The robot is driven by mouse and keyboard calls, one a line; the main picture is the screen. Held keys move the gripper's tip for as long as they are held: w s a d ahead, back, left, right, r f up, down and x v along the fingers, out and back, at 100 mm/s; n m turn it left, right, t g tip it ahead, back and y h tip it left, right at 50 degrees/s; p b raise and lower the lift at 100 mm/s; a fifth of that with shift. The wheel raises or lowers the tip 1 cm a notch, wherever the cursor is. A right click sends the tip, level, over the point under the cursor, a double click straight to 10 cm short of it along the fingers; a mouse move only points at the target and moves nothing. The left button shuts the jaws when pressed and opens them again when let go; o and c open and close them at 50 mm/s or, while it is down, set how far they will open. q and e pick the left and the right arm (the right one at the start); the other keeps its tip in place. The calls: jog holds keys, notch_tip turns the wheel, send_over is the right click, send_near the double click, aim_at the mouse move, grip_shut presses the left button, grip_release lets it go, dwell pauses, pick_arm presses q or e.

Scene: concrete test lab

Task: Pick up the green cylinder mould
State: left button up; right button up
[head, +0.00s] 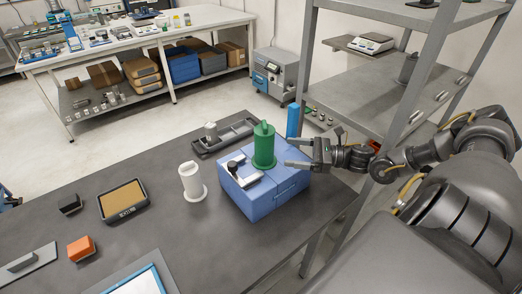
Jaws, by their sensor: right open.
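The green cylinder mould (264,146) stands upright on top of a blue block-like box (263,205) near the right side of the dark table. My right gripper (288,154) reaches in from the right, just to the right of the mould at about the height of its lower part. Its two fingers are apart and point left toward the mould. No hold on the mould shows, and I cannot tell whether a fingertip touches it. My left gripper is not in the picture.
A blue cylinder (293,120) stands behind my right gripper. A white cylinder mould (192,182) and a dark tray (231,134) are nearby. A metal shelf (401,90) rises close behind my right arm.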

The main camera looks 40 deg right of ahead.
aim_at(260, 148)
jog(key=shift+w+a+r+p, duration=0.3)
jog(key=shift+w+a+p, duration=0.2)
jog(key=shift+w+a, duration=0.3)
jog(key=p+x, duration=0.1)
jog(key=x, duration=0.1)
jog(key=shift+w+a+f, duration=0.1)
jog(key=shift+w, duration=0.15)
jog(key=shift+w+a+f, duration=0.1)
jog(key=shift+w+a, duration=0.15)
jog(key=shift+w, duration=0.05)
jog(key=shift+a+f, duration=0.1)
jog(key=shift+w+a+p, duration=0.1)
jog(key=shift+w+p, duration=0.1)
jog(key=shift+p, duration=0.15)
jog(key=p+x, duration=0.2)
jog(key=x, duration=0.2)
jog(key=shift+w+a+f+p, duration=0.1)
jog(key=shift+w+p, duration=0.3)
jog(key=shift+w, duration=0.05)
jog(key=shift+c, duration=0.7)
jog(key=c, duration=0.9)
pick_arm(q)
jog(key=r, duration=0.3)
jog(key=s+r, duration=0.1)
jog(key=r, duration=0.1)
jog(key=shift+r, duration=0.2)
pick_arm(e)
jog(key=shift+c, duration=0.7)
